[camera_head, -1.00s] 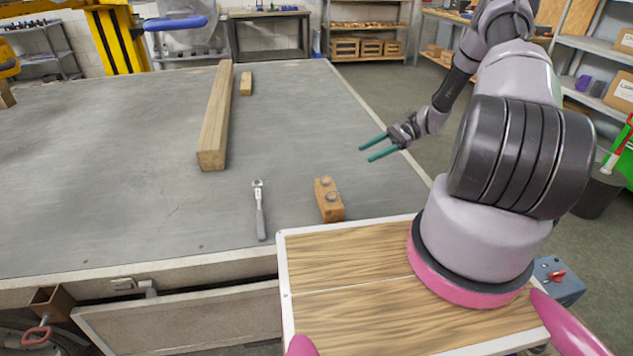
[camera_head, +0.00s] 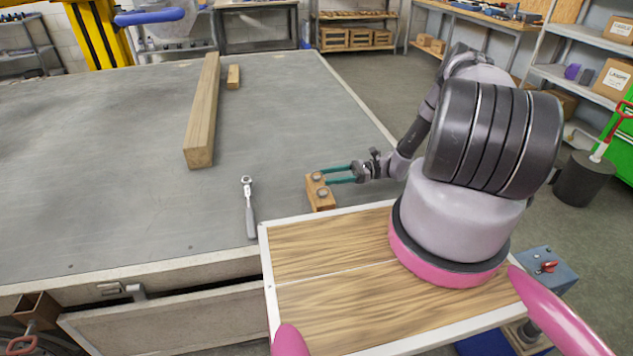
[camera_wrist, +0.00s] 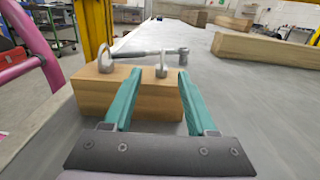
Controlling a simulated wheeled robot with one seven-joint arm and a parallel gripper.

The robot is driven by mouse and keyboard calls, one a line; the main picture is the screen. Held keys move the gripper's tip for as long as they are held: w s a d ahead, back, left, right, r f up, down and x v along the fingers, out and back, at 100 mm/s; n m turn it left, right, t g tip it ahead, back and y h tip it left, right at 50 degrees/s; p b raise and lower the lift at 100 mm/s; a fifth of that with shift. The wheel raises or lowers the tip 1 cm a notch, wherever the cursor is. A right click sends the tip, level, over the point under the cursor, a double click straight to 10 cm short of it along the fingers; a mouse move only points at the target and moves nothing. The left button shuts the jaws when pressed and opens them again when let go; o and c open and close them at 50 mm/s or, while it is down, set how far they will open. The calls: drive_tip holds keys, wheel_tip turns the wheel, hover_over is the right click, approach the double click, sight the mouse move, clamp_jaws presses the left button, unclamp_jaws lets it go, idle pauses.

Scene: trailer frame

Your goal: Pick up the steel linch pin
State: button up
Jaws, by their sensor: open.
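A wooden block (camera_head: 321,203) lies on the grey bench and carries two small steel pieces. One steel piece (camera_wrist: 161,66) stands upright in the block's top; in the head view it is the farther one (camera_head: 316,176). The other (camera_wrist: 105,58) has a ring and leans at the block's left in the wrist view; in the head view it is nearer (camera_head: 322,193). I cannot tell for sure which is the linch pin. My gripper (camera_head: 327,175) is open. In the wrist view its green fingers (camera_wrist: 160,76) reach over the block, either side of the upright piece, with visible gaps.
A ratchet wrench (camera_head: 249,208) lies left of the block and shows behind it in the wrist view. A long timber beam (camera_head: 203,115) and a small wood piece (camera_head: 233,76) lie farther back. The bench around them is clear.

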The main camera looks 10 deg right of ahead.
sight(317, 177)
drive_tip(key=a, duration=0.5)
drive_tip(key=shift+w, duration=0.1)
clamp_jaws()
